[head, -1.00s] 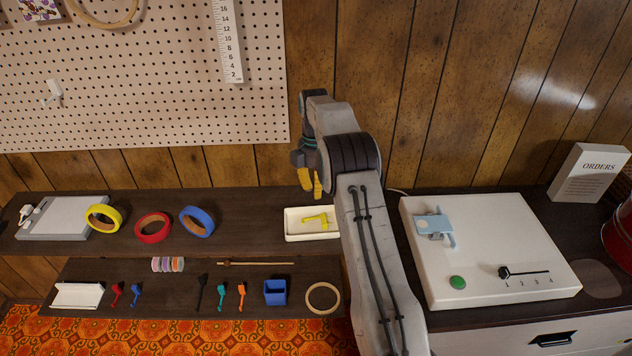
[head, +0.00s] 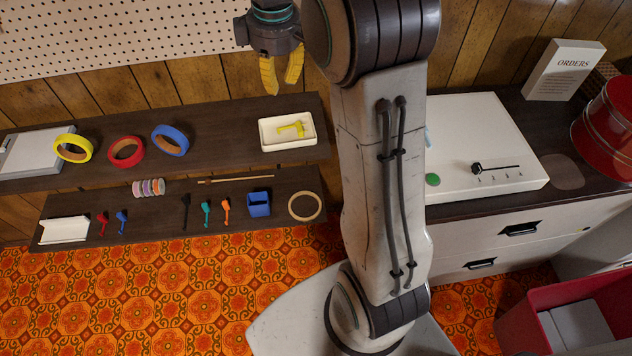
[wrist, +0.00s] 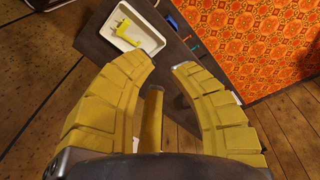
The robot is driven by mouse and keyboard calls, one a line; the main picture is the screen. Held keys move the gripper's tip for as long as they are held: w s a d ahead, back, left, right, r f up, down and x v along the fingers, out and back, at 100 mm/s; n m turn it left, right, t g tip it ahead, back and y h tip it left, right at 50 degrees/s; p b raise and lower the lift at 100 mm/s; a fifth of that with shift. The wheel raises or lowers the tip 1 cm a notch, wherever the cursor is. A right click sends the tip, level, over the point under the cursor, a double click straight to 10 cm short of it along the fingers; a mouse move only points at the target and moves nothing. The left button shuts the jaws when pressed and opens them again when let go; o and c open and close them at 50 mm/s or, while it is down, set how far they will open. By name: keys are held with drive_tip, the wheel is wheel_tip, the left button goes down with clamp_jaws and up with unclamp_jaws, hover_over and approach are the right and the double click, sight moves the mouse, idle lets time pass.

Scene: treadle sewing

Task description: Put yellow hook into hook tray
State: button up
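The yellow hook (head: 292,129) lies inside the white hook tray (head: 268,143) at the right end of the upper dark shelf. In the wrist view the yellow hook (wrist: 123,31) also lies in the white tray (wrist: 150,42), beyond the fingertips. My gripper (head: 281,88) has yellow fingers and hangs above and behind the tray, apart from it. In the wrist view my gripper (wrist: 165,68) has its fingers spread with nothing between their tips.
Yellow, red (head: 126,151) and blue tape rings stand on the upper shelf. The lower shelf holds several small coloured hooks, a blue cup (head: 259,204) and a wooden hoop (head: 305,206). A white machine (head: 490,150) sits at right.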

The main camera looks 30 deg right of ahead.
drive_tip(key=s+a+f+m+t, duration=0.1)
drive_tip(key=s+m, duration=0.3)
drive_tip(key=s, duration=0.7)
drive_tip(key=s+a+f+m+t, duration=0.1)
drive_tip(key=s+a+m, duration=0.3)
drive_tip(key=s, duration=0.8)
drive_tip(key=shift+s+a+f, duration=0.2)
drive_tip(key=shift+s+f, duration=0.1)
drive_tip(key=shift+f, duration=0.2)
